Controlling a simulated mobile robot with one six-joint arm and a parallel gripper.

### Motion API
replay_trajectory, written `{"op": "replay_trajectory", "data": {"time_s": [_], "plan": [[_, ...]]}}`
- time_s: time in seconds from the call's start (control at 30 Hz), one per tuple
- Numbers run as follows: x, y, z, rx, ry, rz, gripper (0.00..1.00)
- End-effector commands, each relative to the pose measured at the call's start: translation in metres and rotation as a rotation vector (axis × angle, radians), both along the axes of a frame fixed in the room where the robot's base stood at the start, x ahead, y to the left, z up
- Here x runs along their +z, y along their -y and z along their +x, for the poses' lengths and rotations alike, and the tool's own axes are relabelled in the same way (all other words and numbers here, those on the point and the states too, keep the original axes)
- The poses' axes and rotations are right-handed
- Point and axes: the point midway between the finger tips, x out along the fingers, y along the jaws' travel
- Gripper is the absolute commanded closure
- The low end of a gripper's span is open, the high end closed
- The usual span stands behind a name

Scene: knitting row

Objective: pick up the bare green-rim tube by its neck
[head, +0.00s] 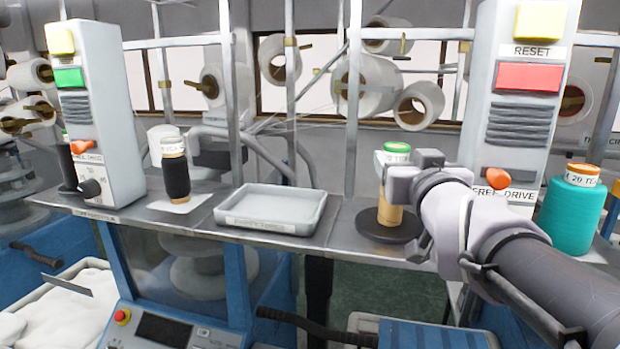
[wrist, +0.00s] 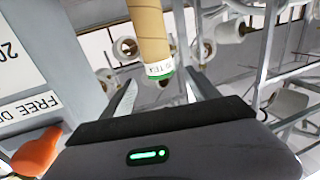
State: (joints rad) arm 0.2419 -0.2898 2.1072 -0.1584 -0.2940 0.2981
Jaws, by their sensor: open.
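The bare green-rim tube (head: 390,214) is a tan cylinder with a white label and a green rim at its top. It stands upright on a dark round base (head: 375,231) on the shelf. My gripper (head: 397,163) is at its upper end, and its jaws partly hide the label and neck. In the wrist view the tube (wrist: 150,30) appears upside down, its green end toward my gripper (wrist: 159,80). The two fingers are open, one on each side of the green end with visible gaps. Contact does not show.
A grey tray (head: 270,222) lies to the left on the shelf. A dark-wound cone (head: 175,180) stands farther left, and a teal cone (head: 572,212) at the right. The control post with the red reset button (head: 527,77) stands close behind my arm.

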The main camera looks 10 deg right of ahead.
Motion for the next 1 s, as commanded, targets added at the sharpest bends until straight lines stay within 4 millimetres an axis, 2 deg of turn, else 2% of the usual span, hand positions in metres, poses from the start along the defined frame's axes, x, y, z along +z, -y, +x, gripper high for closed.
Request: {"op": "replay_trajectory", "data": {"time_s": [0.1, 0.3, 0.5, 0.6, 0.77, 0.8, 1.0], "plan": [[0.002, 0.005, 0.027, 0.000, -0.003, 0.002, 0.31], [0.002, 0.009, 0.049, 0.000, -0.002, 0.000, 0.31], [0.000, 0.017, 0.087, -0.001, -0.002, 0.002, 0.31], [-0.002, 0.019, 0.095, -0.001, -0.002, 0.001, 0.31], [-0.003, 0.019, 0.095, -0.001, -0.001, 0.001, 0.31], [-0.003, 0.019, 0.095, -0.001, -0.001, 0.001, 0.33], [-0.003, 0.019, 0.095, -0.001, -0.001, 0.001, 0.72]]}}
